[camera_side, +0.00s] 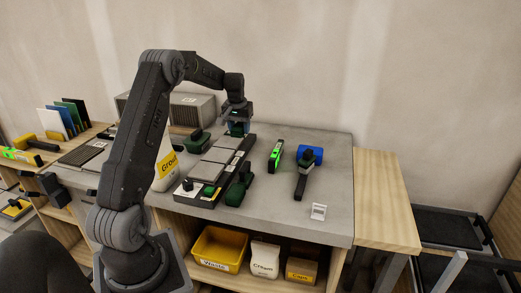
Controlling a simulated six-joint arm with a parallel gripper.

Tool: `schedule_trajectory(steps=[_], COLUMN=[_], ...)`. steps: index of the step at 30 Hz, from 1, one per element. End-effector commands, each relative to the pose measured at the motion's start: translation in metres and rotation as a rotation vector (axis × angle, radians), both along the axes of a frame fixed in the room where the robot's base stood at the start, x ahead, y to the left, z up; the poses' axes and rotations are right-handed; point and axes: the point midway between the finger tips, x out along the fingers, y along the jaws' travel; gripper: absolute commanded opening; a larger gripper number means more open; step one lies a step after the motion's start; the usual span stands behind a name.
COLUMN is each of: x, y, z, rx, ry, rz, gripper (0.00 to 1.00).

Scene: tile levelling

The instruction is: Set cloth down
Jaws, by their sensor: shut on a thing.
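My gripper (237,121) is at the far end of the grey bench, just beyond the row of grey tiles. It is shut on a small dark blue-green thing (237,130), which looks like the cloth. This thing is close to the bench top, but I cannot tell whether it touches. The fingers are small and partly hidden in this view.
Grey tiles (217,155) lie in a row on the grey bench (330,215), with dark green tools (239,186) alongside. A green level (276,156) and a blue-headed tool (309,156) lie to the right. A grout bag (165,168) stands left. The bench's front right is mostly clear.

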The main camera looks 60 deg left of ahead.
Motion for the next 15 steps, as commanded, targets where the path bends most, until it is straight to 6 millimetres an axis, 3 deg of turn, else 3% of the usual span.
schedule_trajectory(steps=[3, 9, 15], x=[0.025, 0.058, 0.069], y=[-0.013, -0.027, -0.032], z=[-0.018, -0.039, -0.047], rx=[-0.002, 0.0, 0.001], ry=[0.002, 0.002, 0.001], rz=[-0.004, -0.003, 0.0], gripper=[0.24, 0.24, 0.24])
